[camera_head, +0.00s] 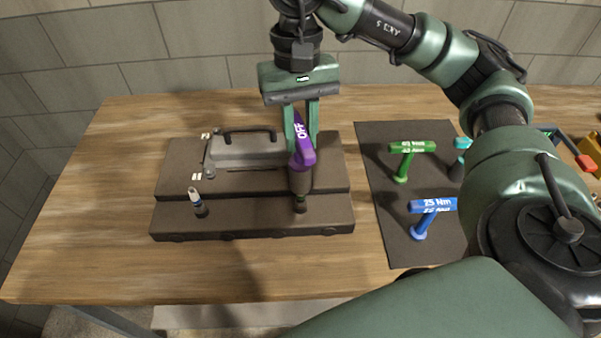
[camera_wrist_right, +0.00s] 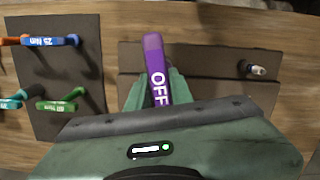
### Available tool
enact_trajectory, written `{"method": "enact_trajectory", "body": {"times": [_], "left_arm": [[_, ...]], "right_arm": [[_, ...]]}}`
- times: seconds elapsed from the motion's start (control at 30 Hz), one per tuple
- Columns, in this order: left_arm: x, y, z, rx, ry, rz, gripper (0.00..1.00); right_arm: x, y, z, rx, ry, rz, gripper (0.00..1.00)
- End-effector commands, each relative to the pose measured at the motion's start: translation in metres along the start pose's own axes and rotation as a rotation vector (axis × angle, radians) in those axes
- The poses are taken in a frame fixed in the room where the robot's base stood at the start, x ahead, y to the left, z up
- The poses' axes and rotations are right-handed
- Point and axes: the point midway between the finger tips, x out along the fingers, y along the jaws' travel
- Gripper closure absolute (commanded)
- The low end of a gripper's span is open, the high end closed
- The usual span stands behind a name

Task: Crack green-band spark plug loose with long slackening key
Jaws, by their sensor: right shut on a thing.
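The purple slackening key (camera_head: 303,154) is marked OFF and stands upright over the right-hand front part of the dark engine block (camera_head: 235,224). The green-band spark plug (camera_head: 300,203) shows just below the key's dark shaft, in line with it. Its upper part is hidden, and I cannot tell how deep the key sits on it. My right gripper (camera_head: 301,128) comes down from above, shut on the key's handle. In the right wrist view the purple handle (camera_wrist_right: 156,70) lies between the fingers. My left gripper is not in view.
A spark plug with a blue band (camera_head: 198,203) stands at the block's left. A grey cover with a black handle (camera_head: 248,147) lies behind. On the dark mat (camera_head: 385,190) are a green key (camera_head: 411,148), a blue 25 Nm key (camera_head: 431,207) and a teal tool (camera_head: 461,145).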

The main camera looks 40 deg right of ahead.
Motion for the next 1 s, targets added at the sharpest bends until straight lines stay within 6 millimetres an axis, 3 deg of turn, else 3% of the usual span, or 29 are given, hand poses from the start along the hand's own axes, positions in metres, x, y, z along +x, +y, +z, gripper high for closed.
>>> {"method": "enact_trajectory", "body": {"times": [0.03, 0.53, 0.87, 1.0], "left_arm": [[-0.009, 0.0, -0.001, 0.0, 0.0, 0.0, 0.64], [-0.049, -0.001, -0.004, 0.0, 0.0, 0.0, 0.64], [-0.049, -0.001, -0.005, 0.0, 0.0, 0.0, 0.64], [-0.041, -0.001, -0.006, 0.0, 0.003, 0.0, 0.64]], "right_arm": [[-0.01, 0.0, 0.001, 0.001, 0.002, -0.001, 1.0], [-0.055, 0.0, 0.007, 0.001, 0.002, -0.002, 1.0], [-0.054, 0.0, 0.007, 0.001, 0.002, -0.001, 1.0], [-0.038, -0.003, 0.006, -0.017, -0.001, 0.005, 1.0]]}}
